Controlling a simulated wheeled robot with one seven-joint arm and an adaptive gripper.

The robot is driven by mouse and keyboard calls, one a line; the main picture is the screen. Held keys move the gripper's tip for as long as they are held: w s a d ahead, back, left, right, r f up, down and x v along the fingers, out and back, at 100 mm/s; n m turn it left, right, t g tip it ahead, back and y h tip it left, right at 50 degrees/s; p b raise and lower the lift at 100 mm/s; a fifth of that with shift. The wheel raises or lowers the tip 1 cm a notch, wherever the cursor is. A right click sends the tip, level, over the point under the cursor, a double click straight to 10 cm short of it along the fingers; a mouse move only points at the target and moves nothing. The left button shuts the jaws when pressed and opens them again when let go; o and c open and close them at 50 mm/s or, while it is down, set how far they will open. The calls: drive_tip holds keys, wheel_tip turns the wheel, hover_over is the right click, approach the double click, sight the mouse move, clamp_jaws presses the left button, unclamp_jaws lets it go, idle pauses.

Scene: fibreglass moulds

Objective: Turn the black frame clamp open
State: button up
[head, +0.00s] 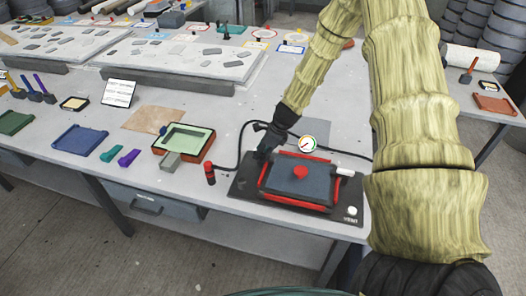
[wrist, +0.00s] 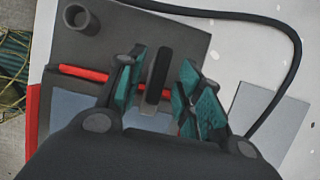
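The black frame clamp (wrist: 159,75) shows in the wrist view as an upright black lever standing by the red frame bar (wrist: 83,73). My gripper (wrist: 160,88) is open, with its teal-padded fingers on either side of the lever and a visible gap to each. In the head view my gripper (head: 265,153) points down at the back left corner of the vacuum rig and hides the clamp there. The rig has a dark base plate (head: 243,187), a red frame (head: 290,200) and a dark blue panel with a red knob (head: 300,172).
A round gauge (head: 308,143) stands at the rig's back edge, close to my gripper. A black hose (head: 238,150) curves behind it. A red-and-black cylinder (head: 210,174) and a green-lined tray (head: 184,140) stand to the left. A white cylinder (head: 345,172) is at the right.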

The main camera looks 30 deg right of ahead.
clamp_jaws()
